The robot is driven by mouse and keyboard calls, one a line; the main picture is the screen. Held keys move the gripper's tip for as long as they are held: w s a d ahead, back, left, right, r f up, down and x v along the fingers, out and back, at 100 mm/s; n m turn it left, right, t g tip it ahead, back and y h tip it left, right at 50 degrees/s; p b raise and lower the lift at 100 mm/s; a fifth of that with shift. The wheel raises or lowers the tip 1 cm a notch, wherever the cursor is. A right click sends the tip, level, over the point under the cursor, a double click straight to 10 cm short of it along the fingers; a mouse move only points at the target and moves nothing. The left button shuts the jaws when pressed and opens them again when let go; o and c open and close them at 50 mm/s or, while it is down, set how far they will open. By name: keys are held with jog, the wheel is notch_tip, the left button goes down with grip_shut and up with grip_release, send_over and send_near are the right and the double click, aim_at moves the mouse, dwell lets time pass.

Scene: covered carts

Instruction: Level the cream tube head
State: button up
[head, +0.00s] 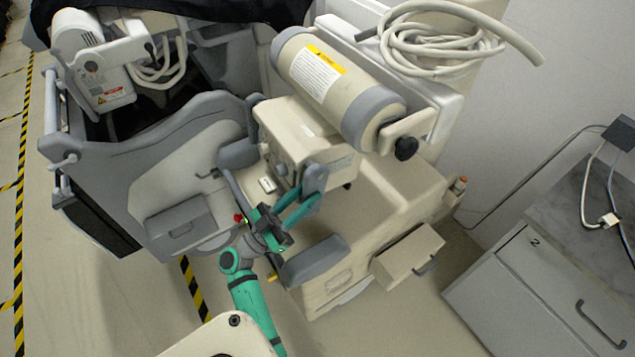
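The cream tube head (318,80) is a large cylinder with grey end bands and a yellow-and-white label. It sits at the top of the cream cart (375,195), its long axis running from upper left to lower right in the picture. A black knob (405,148) shows at its lower right end. My gripper (286,239) seems to be the dark grey end beside the cart's grey bumper, apart from the tube head.
A grey cart (185,165) with a white tube head (100,70) stands at left. A black cover (190,10) hangs behind. A coiled cream hose (430,40) lies above. An open drawer (408,255) juts out at right, near a cabinet (545,285). Floor is clear at lower left.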

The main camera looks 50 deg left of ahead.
jog(key=shift+v, duration=2.65)
jog(key=shift+w, duration=0.1)
